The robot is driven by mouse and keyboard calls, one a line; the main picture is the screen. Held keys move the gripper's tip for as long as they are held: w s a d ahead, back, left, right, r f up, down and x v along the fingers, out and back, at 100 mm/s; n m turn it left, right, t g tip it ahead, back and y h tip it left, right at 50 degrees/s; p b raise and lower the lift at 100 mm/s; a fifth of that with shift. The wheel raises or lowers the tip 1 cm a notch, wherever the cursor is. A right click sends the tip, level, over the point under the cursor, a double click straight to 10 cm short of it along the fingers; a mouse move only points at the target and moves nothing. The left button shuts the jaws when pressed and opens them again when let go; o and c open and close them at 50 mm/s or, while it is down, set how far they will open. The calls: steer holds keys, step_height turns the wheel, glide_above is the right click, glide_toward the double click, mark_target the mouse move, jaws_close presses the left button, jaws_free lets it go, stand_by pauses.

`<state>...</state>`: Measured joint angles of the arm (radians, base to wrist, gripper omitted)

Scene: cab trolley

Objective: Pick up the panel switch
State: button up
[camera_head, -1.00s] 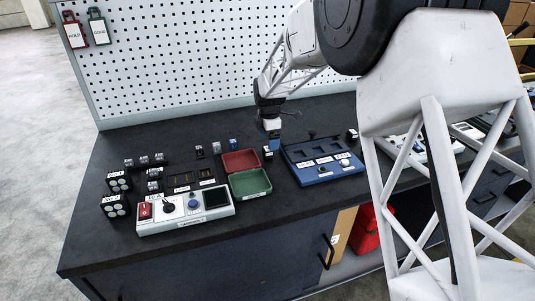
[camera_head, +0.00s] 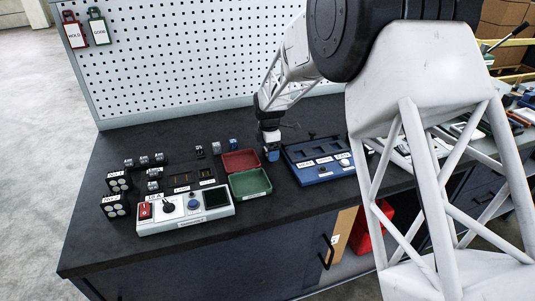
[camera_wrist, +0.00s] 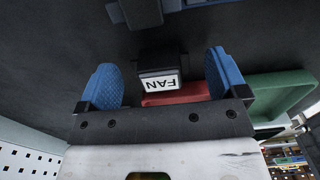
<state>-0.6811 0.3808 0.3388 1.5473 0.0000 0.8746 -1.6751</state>
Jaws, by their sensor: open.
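A black panel switch with a white FAN label (camera_wrist: 160,80) sits between my gripper's two blue fingers in the wrist view, with gaps on both sides. My gripper (camera_wrist: 162,68) is open and points down around the switch without gripping it. In the head view my gripper (camera_head: 271,153) is low over the bench, between the red tray and the blue panel. There its fingers largely hide the switch.
A red tray (camera_head: 241,153) and a green tray (camera_head: 250,194) lie left of my gripper. A blue panel (camera_head: 320,172) is close on its right. Several small switches (camera_head: 217,148) stand further left, behind a grey control panel (camera_head: 185,226). A perforated board (camera_head: 180,60) rises behind.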

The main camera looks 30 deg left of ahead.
steer(key=c, duration=1)
steer(key=shift+r, duration=0.2)
steer(key=shift+r, duration=0.55)
step_height(320, 180, up, 2)
steer(key=s+d, duration=0.3)
steer(key=s, duration=0.1)
steer(key=s+d+r, duration=0.1)
steer(key=s+d, duration=0.2)
steer(key=s, duration=0.1)
steer(key=s+d, duration=0.4)
steer(key=shift+s+r, duration=0.25)
steer(key=shift+s, duration=0.05)
steer(key=shift+r, duration=0.1)
step_height(320, 180, up, 7)
stand_by(0.9)
